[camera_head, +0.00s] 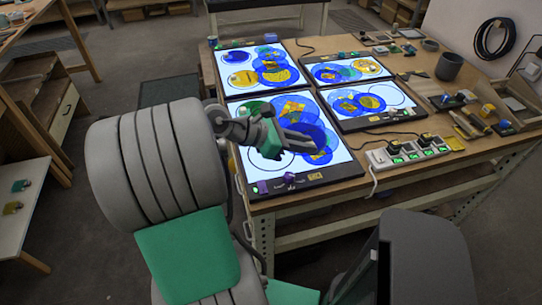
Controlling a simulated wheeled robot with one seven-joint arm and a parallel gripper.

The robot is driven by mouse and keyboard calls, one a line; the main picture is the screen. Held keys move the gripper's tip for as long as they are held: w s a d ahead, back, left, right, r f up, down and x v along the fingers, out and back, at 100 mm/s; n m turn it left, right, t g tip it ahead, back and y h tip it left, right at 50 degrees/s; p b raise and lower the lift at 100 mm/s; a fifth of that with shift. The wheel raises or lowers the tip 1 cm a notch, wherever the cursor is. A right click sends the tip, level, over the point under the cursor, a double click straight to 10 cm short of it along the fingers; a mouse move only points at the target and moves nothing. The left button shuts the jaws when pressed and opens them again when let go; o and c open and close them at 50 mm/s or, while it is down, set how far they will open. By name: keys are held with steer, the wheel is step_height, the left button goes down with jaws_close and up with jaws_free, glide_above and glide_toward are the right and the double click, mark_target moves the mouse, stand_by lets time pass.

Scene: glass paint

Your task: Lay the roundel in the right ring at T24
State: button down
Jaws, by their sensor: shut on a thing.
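My gripper (314,145) is over the front left light panel (324,174), with its jaws shut on what looks like a blue roundel (320,157) with a yellowish pattern. The jaws partly hide it, and I cannot tell whether it touches the panel. An empty black ring outline (259,165) shows at the left of this panel, partly behind my arm. Another empty ring outline (401,94) shows on the right panel (375,122), beside blue and yellow discs. The panel labels are too small to read, so I cannot tell which is T24.
Two more lit panels with coloured discs lie behind, at left (252,68) and right (345,70). A power strip (407,154) with a cable is at the table's front edge. A dark cup (449,67) and small tools stand at the right. A bench (22,215) is at the left.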

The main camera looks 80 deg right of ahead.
steer(key=w, duration=0.1)
steer(key=w+d+f, duration=0.1)
steer(key=w, duration=0.1)
steer(key=w+f, duration=0.1)
steer(key=w, duration=0.1)
steer(key=shift+d+f, duration=0.25)
steer(key=shift+d, duration=0.1)
glide_above(271, 165)
step_height(271, 165, down, 5)
steer(key=shift+d+f, duration=0.1)
steer(key=shift+f, duration=0.1)
step_height(271, 165, down, 3)
steer(key=shift+f+b, duration=0.2)
steer(key=shift+b, duration=0.1)
steer(key=c, duration=1.3)
jaws_free()
steer(key=shift+f, duration=0.1)
